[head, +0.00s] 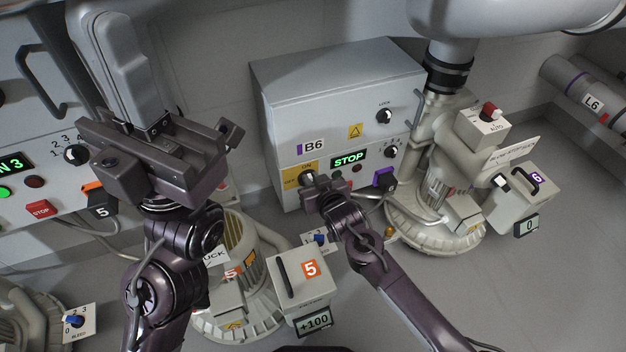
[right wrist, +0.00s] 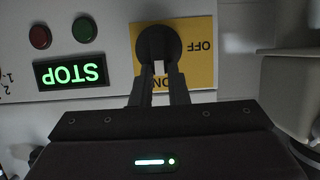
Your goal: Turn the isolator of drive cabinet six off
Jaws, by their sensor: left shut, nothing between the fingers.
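The grey drive cabinet marked B6 (head: 290,100) stands at the centre of the head view, with a green STOP display (head: 348,160). Its isolator is a black round knob (right wrist: 158,44) on a yellow plate (right wrist: 204,72) lettered ON and OFF. The pale pointer of the knob (right wrist: 159,67) is toward ON. My right gripper (right wrist: 160,70) has its fingers on both sides of this pointer and looks shut on it. In the head view the gripper hides part of the yellow plate (head: 291,181). My left gripper (head: 146,127) is shut and empty, raised in front of the left cabinet.
A red and a green button (right wrist: 82,29) sit beside the display. A purple connector (head: 383,178) is low on the cabinet. A blower with a purple 6 tag (head: 537,179) stands at right. A unit marked 5 (head: 310,269) stands between my arms. Floor at lower right is clear.

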